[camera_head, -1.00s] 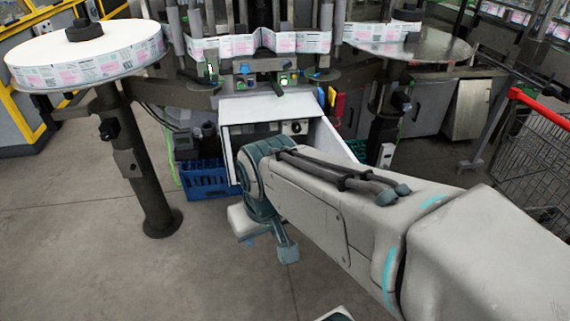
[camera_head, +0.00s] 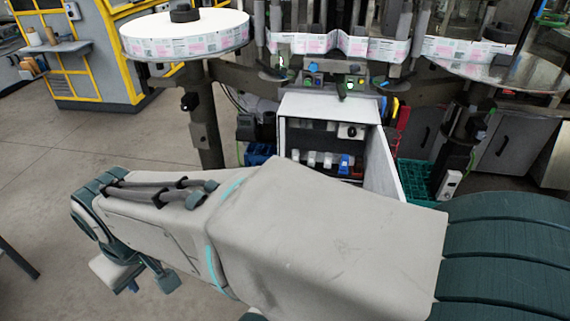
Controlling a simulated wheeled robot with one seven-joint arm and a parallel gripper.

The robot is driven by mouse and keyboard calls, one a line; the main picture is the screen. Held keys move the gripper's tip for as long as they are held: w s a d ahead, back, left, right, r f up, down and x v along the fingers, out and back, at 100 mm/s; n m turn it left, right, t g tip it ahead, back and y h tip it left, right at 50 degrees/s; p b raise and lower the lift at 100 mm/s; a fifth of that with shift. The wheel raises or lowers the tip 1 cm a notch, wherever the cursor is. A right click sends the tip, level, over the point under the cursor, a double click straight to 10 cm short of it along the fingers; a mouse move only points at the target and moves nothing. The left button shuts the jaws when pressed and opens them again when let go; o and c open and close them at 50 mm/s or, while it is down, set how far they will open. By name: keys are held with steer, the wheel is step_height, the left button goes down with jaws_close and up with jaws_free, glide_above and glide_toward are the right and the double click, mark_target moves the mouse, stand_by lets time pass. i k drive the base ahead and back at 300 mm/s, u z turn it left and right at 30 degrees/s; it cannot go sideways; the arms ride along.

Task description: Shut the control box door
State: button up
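The control box (camera_head: 330,107) is a pale box at the front of the machine, below the row of buttons. Its front is open, and white, grey and blue parts show inside. Its door (camera_head: 383,165) stands open on the right side, swung out towards me. My arm crosses in front and hides the box's lower part and perhaps the door's lower end. The arm reaches to the lower left and bends down there, well left of the box and door.
A label reel (camera_head: 185,38) sits on a stand at the left, and a second reel plate (camera_head: 470,62) is at the right. A blue crate (camera_head: 259,153) and a green crate (camera_head: 415,178) stand on the floor either side of the box.

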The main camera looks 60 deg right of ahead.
mark_target(381, 177)
steer(key=u, duration=1)
steer(key=k, duration=1.75)
steer(key=z, duration=2.35)
steer(key=k, duration=0.45)
steer(key=z, duration=0.25)
steer(key=i, duration=0.5)
steer(key=z, duration=0.05)
